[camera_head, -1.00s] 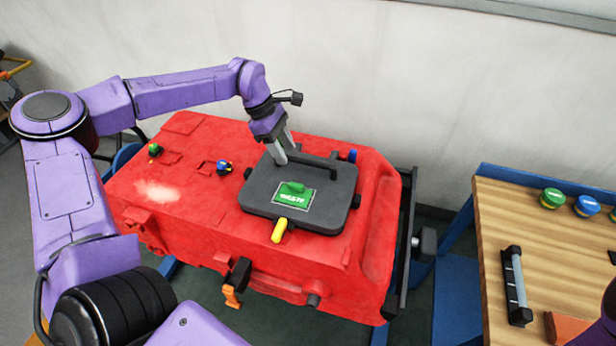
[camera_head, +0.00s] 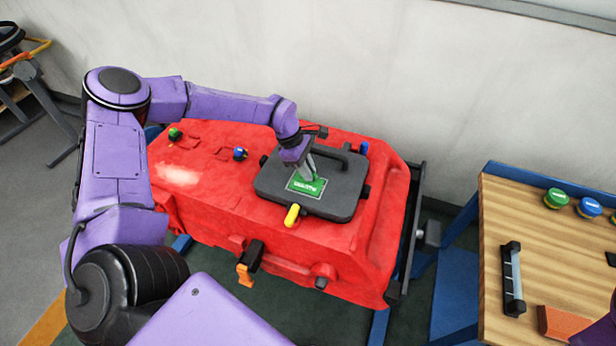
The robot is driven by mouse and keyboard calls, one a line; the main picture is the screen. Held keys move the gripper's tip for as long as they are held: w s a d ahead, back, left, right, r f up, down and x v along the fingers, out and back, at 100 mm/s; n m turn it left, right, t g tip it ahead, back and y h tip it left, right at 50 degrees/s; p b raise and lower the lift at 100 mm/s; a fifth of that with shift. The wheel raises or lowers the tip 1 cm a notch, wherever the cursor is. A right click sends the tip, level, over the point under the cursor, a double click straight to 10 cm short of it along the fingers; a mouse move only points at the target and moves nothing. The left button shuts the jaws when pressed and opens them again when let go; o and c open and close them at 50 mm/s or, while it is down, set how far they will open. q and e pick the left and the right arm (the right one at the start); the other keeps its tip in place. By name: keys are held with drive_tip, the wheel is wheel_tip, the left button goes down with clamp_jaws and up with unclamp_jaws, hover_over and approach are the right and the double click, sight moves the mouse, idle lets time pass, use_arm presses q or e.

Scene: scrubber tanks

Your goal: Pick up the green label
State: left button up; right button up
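The green label (camera_head: 303,187), a flat plate with white lettering, lies on the dark grey lid (camera_head: 335,207) on top of the red tank (camera_head: 225,207). My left gripper (camera_head: 314,178) points down at the label's far edge, and its grey fingers overlap it in the picture. The fingers cover the raised green tab of the label. Whether they are closed on it cannot be seen. My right gripper is not in view; only a bit of purple arm shows at the lower right edge.
The lid has a black handle (camera_head: 349,160) just behind my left gripper and a yellow latch (camera_head: 292,215) at its front. A wooden table (camera_head: 555,250) at the right bears a green cap (camera_head: 556,198), a blue cap (camera_head: 590,207) and a black-framed bar (camera_head: 513,279).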

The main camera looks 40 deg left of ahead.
use_arm(q)
clamp_jaws()
